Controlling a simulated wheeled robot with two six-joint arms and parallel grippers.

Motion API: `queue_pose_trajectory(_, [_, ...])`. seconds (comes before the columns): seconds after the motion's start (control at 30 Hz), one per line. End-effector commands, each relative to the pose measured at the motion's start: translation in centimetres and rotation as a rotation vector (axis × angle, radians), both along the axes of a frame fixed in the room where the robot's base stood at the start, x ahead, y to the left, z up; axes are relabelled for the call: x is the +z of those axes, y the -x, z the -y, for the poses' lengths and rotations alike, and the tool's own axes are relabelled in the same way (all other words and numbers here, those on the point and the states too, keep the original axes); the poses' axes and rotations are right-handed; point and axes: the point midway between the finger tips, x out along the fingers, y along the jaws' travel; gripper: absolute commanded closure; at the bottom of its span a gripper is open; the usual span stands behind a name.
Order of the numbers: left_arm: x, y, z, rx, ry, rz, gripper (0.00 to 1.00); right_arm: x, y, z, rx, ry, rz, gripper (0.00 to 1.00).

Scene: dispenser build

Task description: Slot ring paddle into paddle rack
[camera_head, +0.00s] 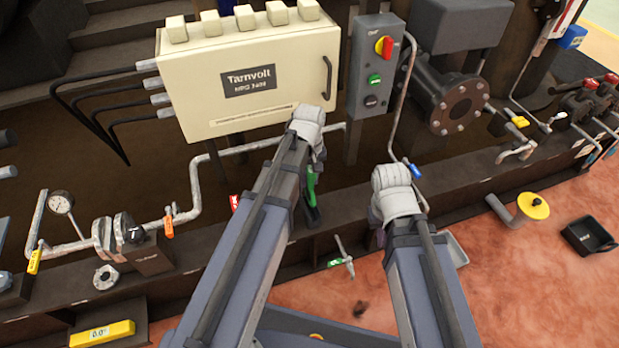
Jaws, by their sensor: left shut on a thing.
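My left arm reaches up to just below the cream cabinet, and its left gripper (311,172) points down there, partly hidden by its own wrist and arm. It is shut on a slim green piece (311,188) with a dark lower end, held upright. This looks like the ring paddle, but its ring cannot be made out. My right gripper is hidden behind its pale wrist, low over the skid's front beam; its jaws do not show. I cannot pick out the paddle rack with certainty.
A cream cabinet (250,85) and a grey button box (377,75) stand behind the grippers. Pipework with a gauge (61,202) and a flange (107,276) is at left. A black tray (588,235) lies on the reddish floor.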

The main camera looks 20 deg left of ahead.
Motion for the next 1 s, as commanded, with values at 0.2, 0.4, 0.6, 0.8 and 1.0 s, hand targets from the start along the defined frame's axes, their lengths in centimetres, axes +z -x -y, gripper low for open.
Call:
queue_pose_trajectory(0.2, [-0.7, 0.0, 0.0, 0.000, 0.000, 0.000, 1.00, -0.8, 0.0, 0.0, 0.000, 0.000, 0.000, 1.00])
queue_pose_trajectory(0.4, [-1.3, 0.0, 0.0, 0.000, 0.000, 0.000, 1.00, -1.3, 0.0, 0.0, 0.000, 0.000, 0.000, 1.00])
queue_pose_trajectory(0.6, [-1.7, 0.0, 0.0, 0.000, 0.000, 0.000, 1.00, -1.7, 0.0, 0.0, 0.000, 0.000, 0.000, 1.00])
queue_pose_trajectory(0.8, [-1.6, 0.0, 0.0, 0.000, 0.000, 0.000, 1.00, -1.6, 0.0, 0.0, 0.000, 0.000, 0.000, 1.00])
queue_pose_trajectory(1.0, [-1.6, 0.0, 0.0, 0.000, 0.000, 0.000, 1.00, -1.7, 0.0, 0.0, 0.000, 0.000, 0.000, 1.00])
